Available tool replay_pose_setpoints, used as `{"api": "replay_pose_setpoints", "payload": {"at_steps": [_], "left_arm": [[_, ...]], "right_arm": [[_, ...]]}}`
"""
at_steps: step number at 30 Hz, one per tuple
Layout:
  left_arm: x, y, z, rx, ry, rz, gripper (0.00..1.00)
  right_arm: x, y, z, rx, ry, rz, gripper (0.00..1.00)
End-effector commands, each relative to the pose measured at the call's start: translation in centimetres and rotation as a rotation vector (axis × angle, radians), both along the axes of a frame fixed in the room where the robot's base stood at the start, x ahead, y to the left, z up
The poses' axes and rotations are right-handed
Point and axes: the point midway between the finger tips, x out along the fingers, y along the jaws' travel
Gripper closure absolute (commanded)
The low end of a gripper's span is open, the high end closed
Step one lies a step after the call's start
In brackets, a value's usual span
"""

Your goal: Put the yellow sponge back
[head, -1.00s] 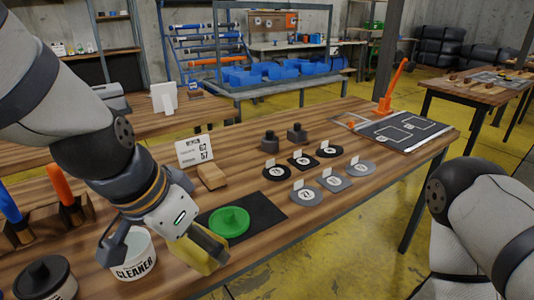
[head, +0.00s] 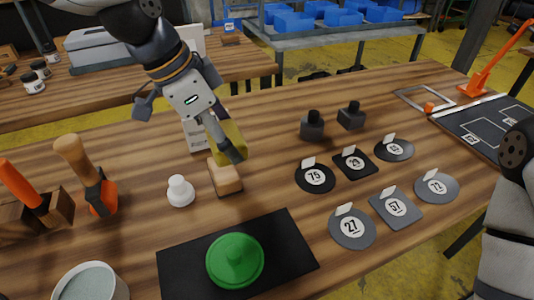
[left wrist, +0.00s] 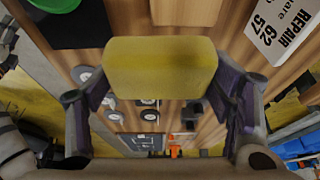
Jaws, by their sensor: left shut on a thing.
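My left gripper (head: 222,140) is shut on the yellow sponge (head: 233,141) and holds it in front of the white sign, close to the tan wooden block (head: 226,180) on the table. I cannot tell whether the sponge touches the block. In the left wrist view the sponge (left wrist: 160,68) spans the space between the two fingers. The cleaner tub (head: 88,284) stands at the lower left, partly cut off by the frame. My right arm shows at the right edge, but its gripper is out of view.
A green lidded disc (head: 235,260) lies on a black mat (head: 190,270). A white knobbed piece (head: 180,191) stands left of the block. Numbered plates and two dark weights (head: 312,126) are to the right. Wooden-handled tools (head: 95,190) stand at left. The white sign (head: 197,138) is behind.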

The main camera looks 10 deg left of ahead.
Motion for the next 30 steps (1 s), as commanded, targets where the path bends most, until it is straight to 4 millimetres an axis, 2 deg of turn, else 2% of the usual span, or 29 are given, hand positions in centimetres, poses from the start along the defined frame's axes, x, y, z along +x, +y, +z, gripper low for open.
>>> {"api": "replay_pose_setpoints", "payload": {"at_steps": [1, 4, 6, 9, 14, 16, 19, 21, 30], "left_arm": [[1.4, -0.9, -1.5, 0.003, 0.014, -0.001, 0.56], [3.9, -2.9, -3.4, 0.001, 0.021, -0.001, 0.56], [4.9, -3.7, -5.3, 0.001, 0.024, 0.000, 0.56], [6.2, -4.6, -6.9, 0.000, 0.018, -0.001, 0.56], [7.2, -5.3, -7.8, -0.001, 0.010, 0.001, 0.56], [7.7, -5.7, -8.7, -0.001, 0.010, 0.001, 0.56], [7.5, -5.6, -10.7, -0.002, 0.012, 0.002, 0.56], [7.5, -5.6, -11.3, -0.001, 0.008, 0.001, 0.56], [7.6, -5.6, -11.4, -0.001, 0.003, 0.002, 0.56]], "right_arm": [[-0.7, 0.0, -0.6, 0.000, 0.026, 0.000, 0.46], [-1.8, 0.0, -1.7, 0.000, 0.069, 0.001, 0.46], [-2.4, 0.0, -2.3, -0.001, 0.089, 0.000, 0.46], [-2.9, 0.0, -2.7, 0.000, 0.107, 0.000, 0.46], [-3.1, 0.0, -3.0, 0.000, 0.116, 0.000, 0.46], [-3.4, 0.0, -3.3, 0.000, 0.125, 0.000, 0.46], [-3.5, 0.0, -3.4, 0.000, 0.131, 0.000, 0.46], [-3.6, 0.0, -3.5, 0.000, 0.133, 0.001, 0.46], [-3.5, 0.0, -3.4, 0.000, 0.131, 0.001, 0.46]]}}
